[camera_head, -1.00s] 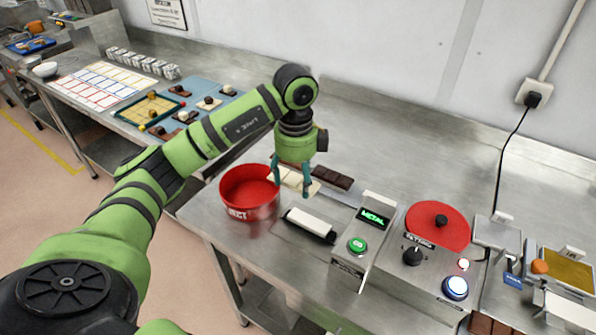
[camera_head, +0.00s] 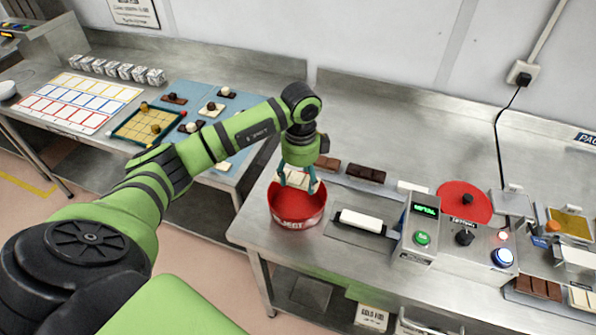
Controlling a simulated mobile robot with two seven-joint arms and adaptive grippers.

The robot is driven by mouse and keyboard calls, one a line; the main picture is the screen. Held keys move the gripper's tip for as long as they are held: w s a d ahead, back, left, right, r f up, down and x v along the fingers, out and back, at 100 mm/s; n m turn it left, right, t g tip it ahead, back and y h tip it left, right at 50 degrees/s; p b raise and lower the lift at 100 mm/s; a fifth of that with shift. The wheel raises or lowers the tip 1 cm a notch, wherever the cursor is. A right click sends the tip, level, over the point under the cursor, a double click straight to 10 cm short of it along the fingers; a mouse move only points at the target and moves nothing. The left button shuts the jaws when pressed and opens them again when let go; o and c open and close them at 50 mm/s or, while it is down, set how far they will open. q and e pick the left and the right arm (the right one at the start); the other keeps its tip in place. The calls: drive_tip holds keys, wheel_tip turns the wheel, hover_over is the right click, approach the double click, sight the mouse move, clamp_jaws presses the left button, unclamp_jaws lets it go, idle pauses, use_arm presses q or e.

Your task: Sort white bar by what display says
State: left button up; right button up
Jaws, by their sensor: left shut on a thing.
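My left gripper (camera_head: 299,188) points down and is shut on the white bar (camera_head: 296,179). It holds the bar over the red reject bin (camera_head: 297,222), at about its rim; the fingers partly hide the bar. The metal detector's display (camera_head: 426,211) is lit with green letters, small now; they read METAL in the earlier view. My right gripper is not in view.
A white roller (camera_head: 362,220) lies on the dark plate right of the bin. Brown bars (camera_head: 366,173) lie behind it. A detector box with a green button (camera_head: 422,238) and a red turntable (camera_head: 464,202) stand further right.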

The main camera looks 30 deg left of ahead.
sight(300, 211)
use_arm(q)
drive_tip(key=shift+w+d+f+b, duration=0.1)
drive_tip(key=shift+d+f+b, duration=0.15)
drive_tip(key=shift+f+b, duration=0.25)
drive_tip(key=shift+a+f+b, duration=0.1)
drive_tip(key=shift+f+b, duration=0.45)
drive_tip(key=shift+f, duration=0.3)
wheel_tip(300, 211, down, 3)
drive_tip(key=b, duration=0.2)
drive_tip(key=shift+f+b, duration=0.15)
drive_tip(key=shift+b, duration=0.15)
drive_tip(key=shift+f+b, duration=0.45)
drive_tip(key=shift+f, duration=0.1)
drive_tip(key=shift+a+f, duration=0.1)
drive_tip(key=shift+f, duration=0.05)
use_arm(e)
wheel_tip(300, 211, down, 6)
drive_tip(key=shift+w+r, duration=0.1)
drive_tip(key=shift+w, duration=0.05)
